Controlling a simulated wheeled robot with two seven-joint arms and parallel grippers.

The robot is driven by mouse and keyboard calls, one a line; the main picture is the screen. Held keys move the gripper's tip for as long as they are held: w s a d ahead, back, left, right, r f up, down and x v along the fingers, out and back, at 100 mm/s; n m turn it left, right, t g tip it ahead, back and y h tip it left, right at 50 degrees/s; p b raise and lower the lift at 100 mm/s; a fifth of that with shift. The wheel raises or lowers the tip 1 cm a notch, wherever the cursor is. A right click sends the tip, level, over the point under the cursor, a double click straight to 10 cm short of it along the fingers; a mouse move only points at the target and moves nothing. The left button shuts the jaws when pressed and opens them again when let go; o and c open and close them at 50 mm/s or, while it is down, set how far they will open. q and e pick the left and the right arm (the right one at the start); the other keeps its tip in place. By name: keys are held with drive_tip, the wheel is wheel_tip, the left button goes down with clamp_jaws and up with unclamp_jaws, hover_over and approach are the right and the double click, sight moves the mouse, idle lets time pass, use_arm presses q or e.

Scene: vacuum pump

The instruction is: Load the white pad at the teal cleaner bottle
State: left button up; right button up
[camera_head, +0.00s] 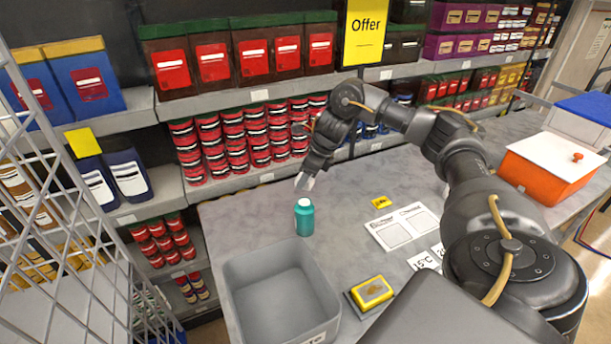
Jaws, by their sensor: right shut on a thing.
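The teal cleaner bottle (304,220) stands upright on the grey table (350,210), with a white cap on top. My right gripper (305,182) is just above and behind the bottle, pointing down, apart from it as far as I can tell. It is shut on a small pale thing at its fingertips, which looks like the white pad (305,182); the fingers hide most of it. My left gripper is not in view.
A grey bin (235,285) stands in front of the bottle. A yellow sponge (372,292) lies on a dark tray to its right. An orange box (545,175) stands far right. Stocked shelves (280,90) line the back.

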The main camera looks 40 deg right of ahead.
sight(302, 201)
drive_tip(key=shift+f, duration=0.1)
wheel_tip(302, 201, down, 6)
drive_tip(key=b, duration=0.5)
drive_tip(key=shift+f, duration=0.3)
idle(1.1)
drive_tip(key=shift+s+f, duration=0.1)
idle(0.9)
drive_tip(key=shift+a, duration=0.1)
wheel_tip(302, 201, up, 7)
drive_tip(key=p, duration=0.5)
idle(0.9)
